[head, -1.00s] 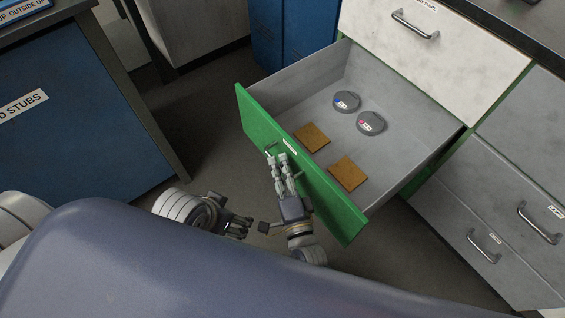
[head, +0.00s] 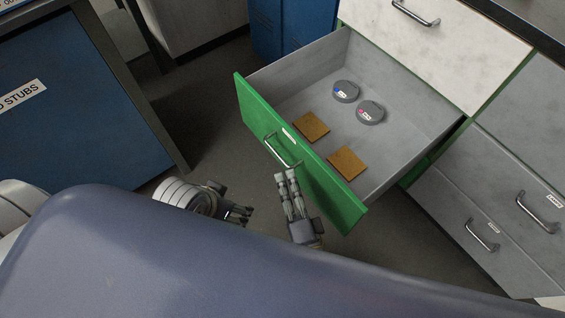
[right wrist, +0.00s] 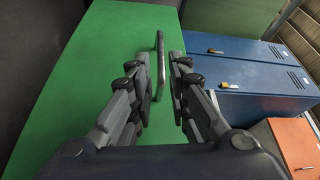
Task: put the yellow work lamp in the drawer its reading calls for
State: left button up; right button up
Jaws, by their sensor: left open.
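The yellow work lamp is not in view, and no reading shows. A green-fronted drawer (head: 345,205) stands pulled open in the head view. Its metal handle (head: 283,150) also shows in the right wrist view (right wrist: 161,65). My right gripper (head: 286,176) is just in front of this handle, apart from it, with a gap between its fingers and nothing held. In the right wrist view its fingers (right wrist: 163,80) point at the green front. My left gripper (head: 245,215) is open and empty, lower and left of the right one, away from the drawer.
The open drawer holds two round grey tins (head: 346,91) (head: 370,112) and two brown square pads (head: 311,127) (head: 347,163). A white closed drawer (head: 440,50) is above, and grey closed drawers (head: 500,215) are to the right. A blue cabinet (head: 80,120) stands left; bare floor lies between.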

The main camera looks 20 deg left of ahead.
jog(key=shift+v, duration=2.2)
